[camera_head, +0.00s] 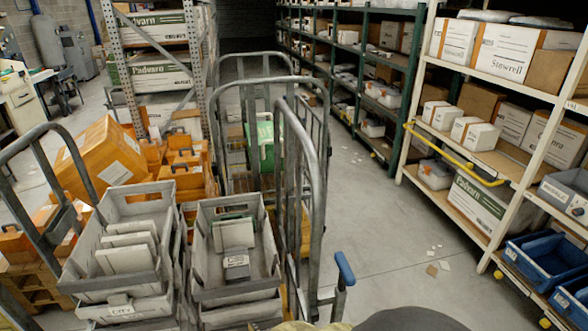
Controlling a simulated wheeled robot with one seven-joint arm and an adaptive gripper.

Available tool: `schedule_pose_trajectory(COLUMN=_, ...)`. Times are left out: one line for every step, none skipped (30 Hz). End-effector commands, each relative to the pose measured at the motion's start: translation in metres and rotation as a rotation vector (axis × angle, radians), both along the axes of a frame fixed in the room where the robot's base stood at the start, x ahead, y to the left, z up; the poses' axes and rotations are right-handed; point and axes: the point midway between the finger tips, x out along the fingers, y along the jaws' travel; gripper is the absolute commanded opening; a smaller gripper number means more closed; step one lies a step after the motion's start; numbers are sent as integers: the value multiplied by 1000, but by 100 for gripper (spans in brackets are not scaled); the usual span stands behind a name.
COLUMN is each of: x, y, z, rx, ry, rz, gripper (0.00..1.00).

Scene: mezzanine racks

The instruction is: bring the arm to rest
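My gripper does not show in the head view, so its opening and anything it may hold cannot be seen. No part of my arm can be made out with certainty. A dark rounded shape shows at the bottom edge, right of centre, with a pale yellowish patch to its left. Both are cut off by the frame, and I cannot tell what they are.
Metal cage trolleys (318,170) stand close ahead, left of centre, near grey totes (236,293) holding white boxes. A blue-tipped handle (344,268) sticks up at their right. Racks (402,130) line the right. The floor aisle (370,215) between is mostly clear, with small scraps (432,270).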

Motion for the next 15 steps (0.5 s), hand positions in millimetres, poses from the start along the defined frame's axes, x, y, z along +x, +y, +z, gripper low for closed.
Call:
schedule_pose_trajectory(x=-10, y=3, z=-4, rx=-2, ry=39, rz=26, gripper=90)
schedule_pose_trajectory(x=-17, y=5, z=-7, rx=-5, ry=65, rz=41, gripper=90)
schedule_pose_trajectory(x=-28, y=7, z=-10, rx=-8, ry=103, rz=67, gripper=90)
schedule_pose_trajectory(x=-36, y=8, z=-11, rx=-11, ry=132, rz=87, gripper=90)
schedule_pose_trajectory(x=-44, y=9, z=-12, rx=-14, ry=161, rz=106, gripper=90)
schedule_pose_trajectory(x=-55, y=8, z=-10, rx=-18, ry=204, rz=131, gripper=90)
schedule_pose_trajectory(x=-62, y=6, z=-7, rx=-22, ry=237, rz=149, gripper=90)
schedule_pose_trajectory(x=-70, y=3, z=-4, rx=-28, ry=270, rz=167, gripper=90)
schedule_pose_trajectory(x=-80, y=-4, z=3, rx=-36, ry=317, rz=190, gripper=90)
schedule_pose_trajectory(x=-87, y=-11, z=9, rx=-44, ry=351, rz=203, gripper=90)
schedule_pose_trajectory(x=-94, y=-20, z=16, rx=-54, ry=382, rz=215, gripper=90)
schedule_pose_trajectory(x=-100, y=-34, z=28, rx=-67, ry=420, rz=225, gripper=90)
schedule_pose_trajectory(x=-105, y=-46, z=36, rx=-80, ry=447, rz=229, gripper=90)
schedule_pose_trajectory(x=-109, y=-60, z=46, rx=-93, ry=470, rz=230, gripper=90)
schedule_pose_trajectory(x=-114, y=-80, z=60, rx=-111, ry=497, rz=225, gripper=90)
